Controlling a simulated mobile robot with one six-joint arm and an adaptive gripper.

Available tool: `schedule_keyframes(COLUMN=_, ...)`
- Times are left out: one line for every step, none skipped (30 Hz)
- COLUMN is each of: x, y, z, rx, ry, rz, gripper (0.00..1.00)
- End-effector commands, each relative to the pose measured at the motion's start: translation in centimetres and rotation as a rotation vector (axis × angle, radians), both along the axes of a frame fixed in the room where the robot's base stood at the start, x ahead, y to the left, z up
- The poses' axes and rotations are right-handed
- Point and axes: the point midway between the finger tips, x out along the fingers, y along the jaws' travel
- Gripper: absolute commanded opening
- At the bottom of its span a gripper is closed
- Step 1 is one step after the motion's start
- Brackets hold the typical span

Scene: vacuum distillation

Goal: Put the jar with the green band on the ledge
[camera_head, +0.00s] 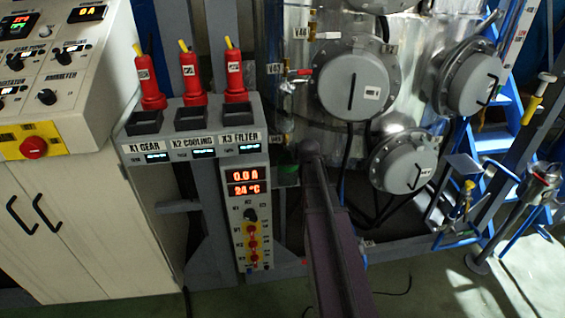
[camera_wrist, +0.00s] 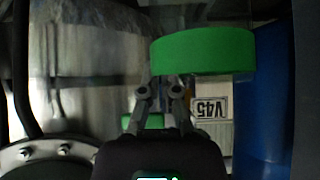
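In the wrist view a wide green band (camera_wrist: 203,52) stands out at the upper right of my gripper (camera_wrist: 162,86); clear glass seems to surround it. My two grey fingers point up at its lower left edge, with a gap between their knuckles. Their tips are hidden or blurred against the band, so I cannot tell if they grip it. A smaller green patch (camera_wrist: 146,122) shows behind the fingers. In the head view a dark green patch (camera_head: 287,170) sits just left of my arm's far end. I cannot clearly make out the ledge.
A steel vessel with round grey flanges (camera_head: 353,78) stands behind my arm. A control stand (camera_head: 248,190) with red handsets is close on the left. Blue steps (camera_head: 487,130) and a pipe stand (camera_head: 520,190) are at the right. A V45 label (camera_wrist: 211,107) shows upside down.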

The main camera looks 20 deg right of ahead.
Motion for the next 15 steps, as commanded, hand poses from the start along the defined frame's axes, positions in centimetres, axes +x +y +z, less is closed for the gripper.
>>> schedule_keyframes(x=1.1, y=0.5, z=0.0, rx=-0.001, ry=-0.001, rz=0.002, gripper=0.00)
schedule_keyframes(x=1.5, y=0.9, z=0.0, rx=0.000, ry=-0.001, rz=0.002, gripper=0.00)
schedule_keyframes(x=2.0, y=1.2, z=0.0, rx=-0.001, ry=-0.001, rz=0.002, gripper=0.00)
schedule_keyframes(x=2.4, y=1.5, z=0.0, rx=0.000, ry=-0.001, rz=0.001, gripper=0.00)
schedule_keyframes(x=2.7, y=1.7, z=0.0, rx=-0.001, ry=-0.001, rz=0.001, gripper=0.00)
schedule_keyframes(x=3.1, y=2.0, z=0.0, rx=0.000, ry=-0.001, rz=0.001, gripper=0.00)
schedule_keyframes(x=3.3, y=2.2, z=0.0, rx=0.000, ry=-0.001, rz=0.001, gripper=0.00)
schedule_keyframes(x=3.5, y=2.3, z=0.0, rx=0.000, ry=-0.001, rz=0.001, gripper=0.00)
schedule_keyframes(x=3.7, y=2.5, z=0.0, rx=0.000, ry=-0.001, rz=-0.001, gripper=0.00)
schedule_keyframes(x=3.8, y=2.6, z=0.0, rx=0.000, ry=-0.001, rz=-0.001, gripper=0.00)
schedule_keyframes(x=3.8, y=2.6, z=0.0, rx=0.000, ry=-0.001, rz=-0.001, gripper=0.00)
schedule_keyframes(x=3.9, y=2.6, z=0.0, rx=0.000, ry=-0.001, rz=-0.001, gripper=0.00)
schedule_keyframes(x=3.9, y=2.6, z=0.0, rx=0.000, ry=-0.001, rz=-0.001, gripper=0.00)
schedule_keyframes(x=3.9, y=2.6, z=0.0, rx=-0.001, ry=-0.001, rz=-0.002, gripper=0.00)
schedule_keyframes(x=3.9, y=2.6, z=0.0, rx=-0.001, ry=-0.001, rz=-0.002, gripper=0.00)
